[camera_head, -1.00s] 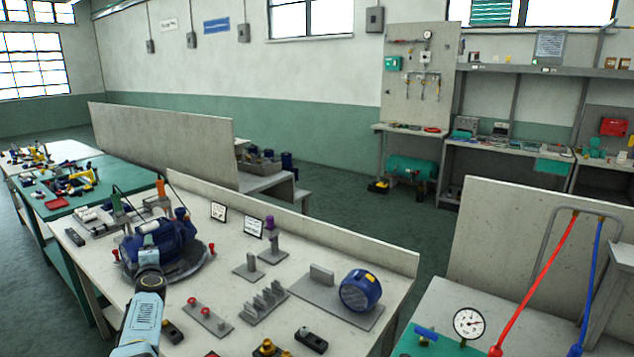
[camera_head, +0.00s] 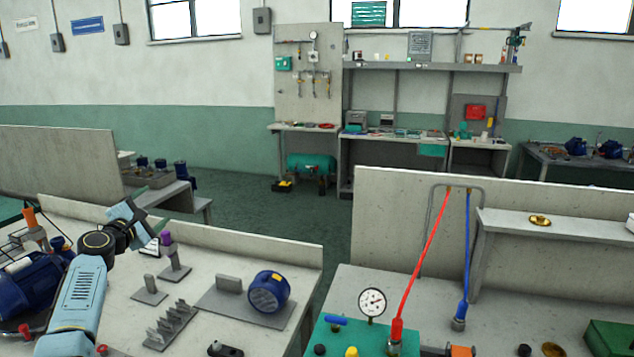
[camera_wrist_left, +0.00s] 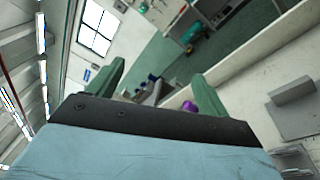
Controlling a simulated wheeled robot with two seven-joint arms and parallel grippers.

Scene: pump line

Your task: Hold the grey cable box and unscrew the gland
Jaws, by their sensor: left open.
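I cannot clearly make out a grey cable box with a gland in these views. My left gripper (camera_head: 150,224) is raised above the pump bench at the left of the head view. In the left wrist view its two green fingers (camera_wrist_left: 155,84) stand wide apart with nothing between them. In the head view the gripper is close in the picture to a purple-topped grey stand (camera_head: 174,260); the purple top (camera_wrist_left: 190,106) shows beside one finger in the wrist view. My right gripper is not in view.
A blue motor (camera_head: 32,284) is cut by the left edge. A blue round part (camera_head: 268,293) sits on a grey plate, near a grey slotted block (camera_head: 170,326). At right, a pressure gauge (camera_head: 372,302) stands beside red (camera_head: 420,265) and blue (camera_head: 467,250) hoses.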

